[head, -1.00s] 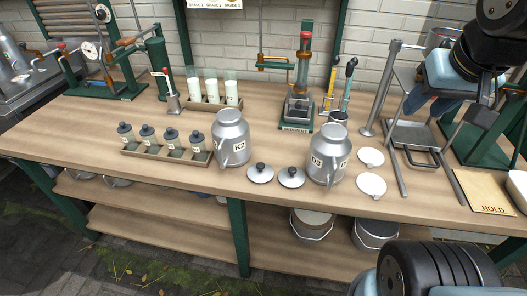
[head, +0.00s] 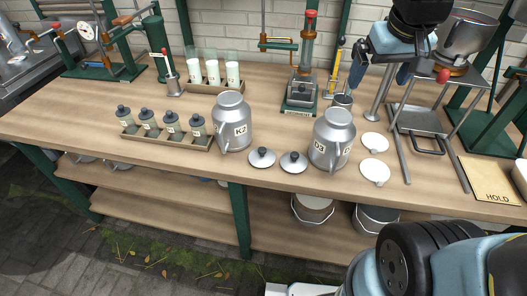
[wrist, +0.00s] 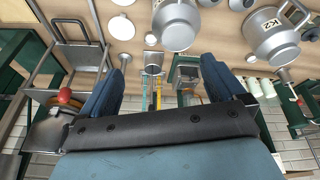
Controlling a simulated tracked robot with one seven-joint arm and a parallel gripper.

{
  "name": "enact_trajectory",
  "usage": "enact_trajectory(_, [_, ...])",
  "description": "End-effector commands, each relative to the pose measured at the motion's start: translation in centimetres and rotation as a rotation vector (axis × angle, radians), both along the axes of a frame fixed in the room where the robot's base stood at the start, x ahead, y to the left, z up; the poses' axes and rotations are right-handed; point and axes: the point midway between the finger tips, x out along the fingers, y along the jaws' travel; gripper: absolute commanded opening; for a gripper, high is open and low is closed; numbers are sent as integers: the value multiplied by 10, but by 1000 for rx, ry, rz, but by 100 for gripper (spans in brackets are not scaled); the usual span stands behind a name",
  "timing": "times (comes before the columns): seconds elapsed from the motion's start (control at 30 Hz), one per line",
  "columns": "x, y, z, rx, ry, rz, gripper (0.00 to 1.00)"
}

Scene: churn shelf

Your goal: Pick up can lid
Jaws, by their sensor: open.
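Two round metal can lids with black knobs lie on the bench: the left lid (head: 261,157) and the right lid (head: 293,162). They lie between the metal can marked K2 (head: 232,124) and the can marked D3 (head: 331,140). K2 (wrist: 270,38) and the other can (wrist: 177,22) show inverted in the wrist view, with the lids partly cut off at its top edge. My gripper (head: 381,76) is open and empty, in the air above the back of the bench, behind and right of D3. Its fingers show apart in the wrist view (wrist: 162,72).
A metal stand with a pot (head: 458,42) is close right of my gripper. A bottle tray (head: 165,141) is left of K2. The front left bench top is clear.

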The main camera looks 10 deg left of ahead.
Motion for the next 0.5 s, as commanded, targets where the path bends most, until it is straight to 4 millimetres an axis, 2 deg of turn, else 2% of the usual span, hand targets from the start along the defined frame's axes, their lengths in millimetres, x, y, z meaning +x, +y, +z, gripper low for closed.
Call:
enact_trajectory(0.03, [8,14,-8,-11,27,35,100])
enact_trajectory(0.2, [30,59,-33,-38,95,138,100])
enact_trajectory(0.5, [48,146,-89,-76,217,323,100])
